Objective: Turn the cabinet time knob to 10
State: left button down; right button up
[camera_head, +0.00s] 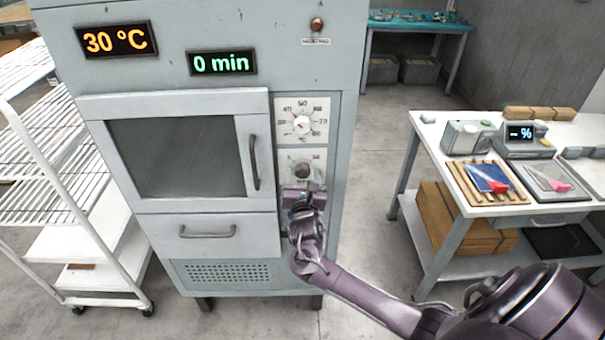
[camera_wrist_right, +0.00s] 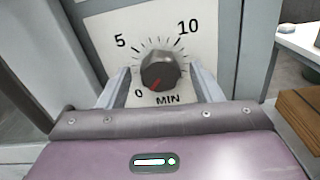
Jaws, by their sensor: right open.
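The time knob (camera_wrist_right: 160,70) is a dark round dial on a white plate marked 0, 5, 10 and MIN in the right wrist view. Its red pointer is at the lower left, near 0. The cabinet's green display (camera_head: 222,62) reads 0 min. In the head view the knob (camera_head: 302,171) sits on the lower dial plate, partly behind my right gripper. My right gripper (camera_head: 301,190) is at the dial plate. Its fingers (camera_wrist_right: 163,88) are open, one on each side of the knob; I cannot tell whether they touch it. My left gripper is not in view.
The temperature knob (camera_head: 302,125) is just above. An orange display (camera_head: 116,40) reads 30 °C. The cabinet door (camera_head: 180,105) is shut, its handle (camera_head: 254,162) left of the dials. A white rack (camera_head: 50,150) stands left; a worktable (camera_head: 430,130) stands right, with floor between.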

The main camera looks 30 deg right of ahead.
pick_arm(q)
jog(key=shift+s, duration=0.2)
pick_arm(e)
jog(key=shift+w+d, duration=0.2)
jog(key=shift+w, duration=0.05)
jog(key=c, duration=1)
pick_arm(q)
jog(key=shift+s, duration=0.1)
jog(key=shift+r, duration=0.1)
